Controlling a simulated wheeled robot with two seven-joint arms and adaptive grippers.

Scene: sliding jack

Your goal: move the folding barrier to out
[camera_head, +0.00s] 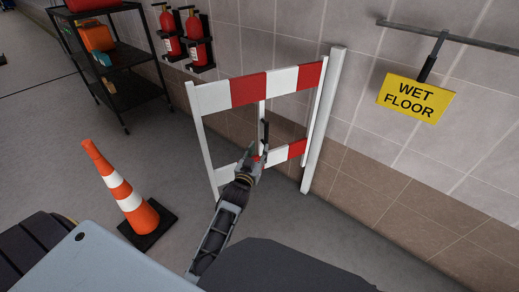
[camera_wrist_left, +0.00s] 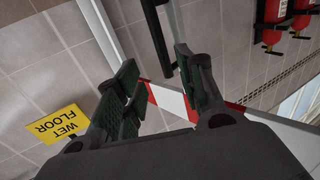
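The folding barrier (camera_head: 249,90) has red-and-white striped upper and lower rails between white uprights. Its right side is beside a tall white post (camera_head: 325,120) at the wall, and its panel extends left from there. A dark upright bar (camera_head: 264,132), seemingly a handle, shows at its middle; it also shows in the left wrist view (camera_wrist_left: 158,38). My left gripper (camera_head: 254,156) is in front of the barrier, near the bar's lower end. In the left wrist view its fingers (camera_wrist_left: 155,62) are apart, with the bar showing in the gap; contact is unclear. My right gripper is not in view.
An orange-and-white cone (camera_head: 123,190) stands on the floor at left. A black shelf cart (camera_head: 120,75) and fire extinguishers (camera_head: 196,38) are behind. A yellow wet floor sign (camera_head: 415,97) hangs at right. Floor between cone and barrier is clear.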

